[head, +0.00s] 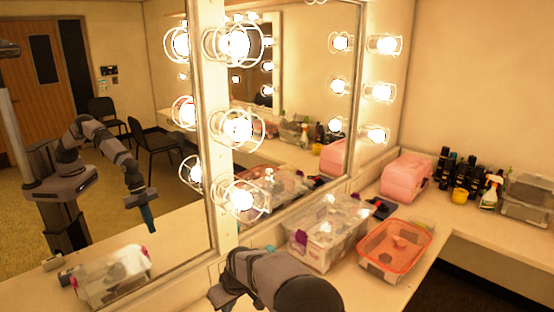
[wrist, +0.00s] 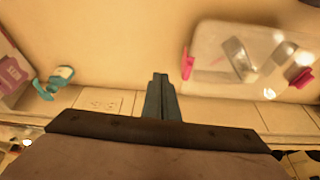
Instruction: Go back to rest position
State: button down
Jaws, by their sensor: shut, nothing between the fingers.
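My gripper (wrist: 161,80) shows in the wrist view with its two teal fingers together and nothing between them. It is over the pale counter (wrist: 125,75), with open surface around the fingertips. In the head view my arm (head: 280,280) comes in at the bottom middle, and its gripper end is not directly visible. The mirror (head: 110,170) at the left reflects my arm, with the teal fingers pointing down above the counter.
A clear bin with pink latches (wrist: 215,55) lies just right of the fingers, and a teal bottle (wrist: 52,82) lies left. In the head view a clear bin (head: 325,235), an orange-rimmed tray (head: 395,250) and a pink case (head: 405,178) stand right of my arm. Lit bulbs (head: 238,127) line the mirrors.

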jog(key=s+d+r+m+h, duration=0.1)
jog(key=s+d+r, duration=0.15)
jog(key=d, duration=0.35)
jog(key=s+d+r+m, duration=0.1)
jog(key=s+d+m, duration=0.15)
jog(key=d, duration=0.25)
jog(key=s+d+m+g+h, duration=0.1)
jog(key=s+d+m, duration=0.1)
jog(key=s+d, duration=0.7)
jog(key=s+d+r+m+g, duration=0.1)
jog(key=s+d+m+g, duration=0.1)
jog(key=s+d, duration=0.7)
jog(key=s+m, duration=0.1)
jog(key=s, duration=0.6)
jog(key=shift+s+h, duration=0.4)
jog(key=shift+d, duration=0.1)
